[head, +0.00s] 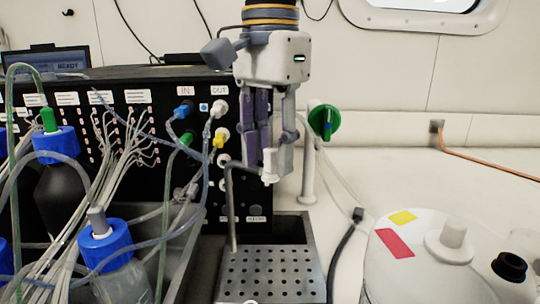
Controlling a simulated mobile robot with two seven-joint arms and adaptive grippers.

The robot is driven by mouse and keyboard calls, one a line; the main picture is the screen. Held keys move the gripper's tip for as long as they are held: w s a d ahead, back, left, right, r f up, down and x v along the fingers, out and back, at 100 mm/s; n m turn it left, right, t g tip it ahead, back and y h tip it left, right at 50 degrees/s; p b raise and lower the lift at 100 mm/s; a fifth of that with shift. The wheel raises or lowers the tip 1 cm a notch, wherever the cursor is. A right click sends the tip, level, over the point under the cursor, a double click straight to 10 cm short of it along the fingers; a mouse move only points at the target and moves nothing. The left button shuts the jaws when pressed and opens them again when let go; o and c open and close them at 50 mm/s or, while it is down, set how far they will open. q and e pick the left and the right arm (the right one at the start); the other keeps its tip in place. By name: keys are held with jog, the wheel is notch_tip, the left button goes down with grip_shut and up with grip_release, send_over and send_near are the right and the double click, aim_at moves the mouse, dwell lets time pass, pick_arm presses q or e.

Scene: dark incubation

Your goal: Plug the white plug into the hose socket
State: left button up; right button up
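My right gripper (270,168) comes down from the top centre, fingers pointing down. It is shut on the white plug (270,164), which sits between the fingertips and shows a narrow upper part and a wider lower rim. The plug is in the air in front of the right edge of the black panel (140,165), above the drip tray. Sockets with blue, white and yellow fittings (219,108) sit on the panel under the IN and OUT labels, left of the gripper. I cannot tell which one is the hose socket. My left gripper is not in view.
A perforated metal tray (270,275) stands below, with a bent grey pipe (231,205) rising beside it. Blue-capped bottles (104,245) and tangled tubes crowd the left. A green knob (323,122) on a white post and a white round vessel (420,265) are right.

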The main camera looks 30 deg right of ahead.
grip_shut()
jog(key=shift+r, duration=3.05)
